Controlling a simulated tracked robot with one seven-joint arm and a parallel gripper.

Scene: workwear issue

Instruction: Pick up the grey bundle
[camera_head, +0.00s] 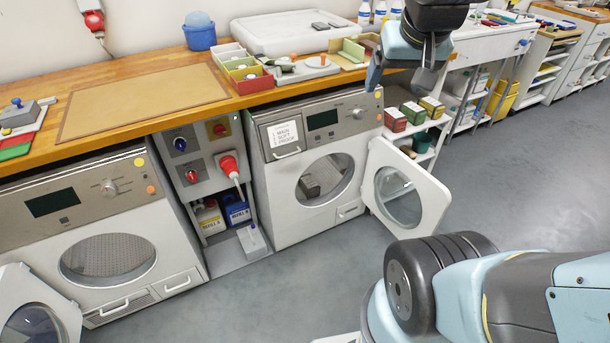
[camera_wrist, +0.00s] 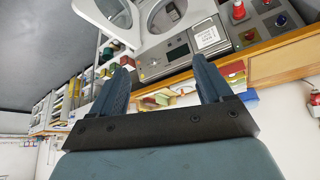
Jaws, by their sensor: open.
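A small dark grey item (camera_head: 311,187) lies inside the drum of the right-hand washing machine (camera_head: 262,190); it looks like the grey bundle, but its shape is hard to make out. The machine's round door (camera_head: 432,200) stands open to the right. In the wrist view the grey item (camera_wrist: 173,13) shows small in the drum opening at the top. My gripper (camera_head: 398,76) is above and right of the machine, near the worktop's front edge, well apart from the item. In the wrist view its two fingers (camera_wrist: 163,70) are spread with nothing between them.
The wooden worktop (camera_head: 150,68) runs above the machines, with trays and blocks on it. A left machine (camera_head: 70,205) also has its door open. A low shelf (camera_head: 420,150) with several small boxes stands behind the open right door. The floor (camera_head: 310,265) in front is clear.

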